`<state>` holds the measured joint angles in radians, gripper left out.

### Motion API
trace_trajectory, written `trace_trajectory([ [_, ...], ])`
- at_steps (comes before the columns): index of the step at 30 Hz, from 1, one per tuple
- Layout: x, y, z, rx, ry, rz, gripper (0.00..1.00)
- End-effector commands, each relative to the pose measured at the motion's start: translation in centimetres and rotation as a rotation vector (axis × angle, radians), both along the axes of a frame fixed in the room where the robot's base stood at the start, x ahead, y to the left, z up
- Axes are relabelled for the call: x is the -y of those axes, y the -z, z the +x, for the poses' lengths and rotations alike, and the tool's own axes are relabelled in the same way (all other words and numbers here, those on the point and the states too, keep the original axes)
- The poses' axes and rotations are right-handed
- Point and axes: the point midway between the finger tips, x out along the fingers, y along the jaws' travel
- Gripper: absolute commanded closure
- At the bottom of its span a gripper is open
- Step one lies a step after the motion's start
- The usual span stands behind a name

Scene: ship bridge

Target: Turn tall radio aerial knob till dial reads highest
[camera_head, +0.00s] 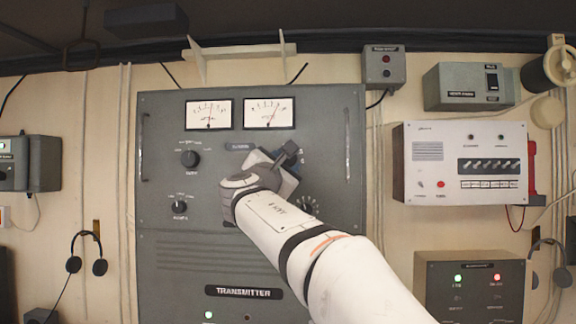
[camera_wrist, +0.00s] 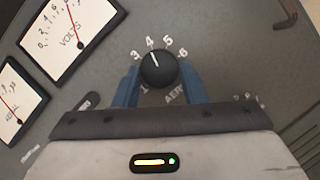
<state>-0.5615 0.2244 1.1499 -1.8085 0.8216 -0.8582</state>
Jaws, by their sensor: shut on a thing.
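My gripper (camera_wrist: 158,85) is shut on a round black knob (camera_wrist: 158,70) on the grey transmitter panel, one blue finger on each side. The knob's white pointer line points close to the printed 4 on a scale from 1 to 6, with partly covered lettering starting "AER" below. In the head view my gripper (camera_head: 275,158) hides this knob. Two white meters sit above: the left meter (camera_head: 209,113) has its needle near upright, and the right meter (camera_head: 268,112) has its needle leaning right. The wrist view shows a VOLTS meter (camera_wrist: 75,30) and another meter (camera_wrist: 20,100), partly cut off.
The transmitter cabinet (camera_head: 350,215) also carries an upper left knob (camera_head: 190,158), a lower left knob (camera_head: 179,207) and a knob (camera_head: 307,206) beside my arm. A white radio unit (camera_head: 430,185) hangs at the right. A headset (camera_head: 87,255) hangs at the left.

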Motion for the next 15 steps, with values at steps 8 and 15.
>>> trace_trajectory([
  [8,0.01,-0.21,-0.07,0.005,0.001,0.04,0.85],
  [15,0.02,-0.23,-0.08,0.005,0.001,0.04,0.85],
])
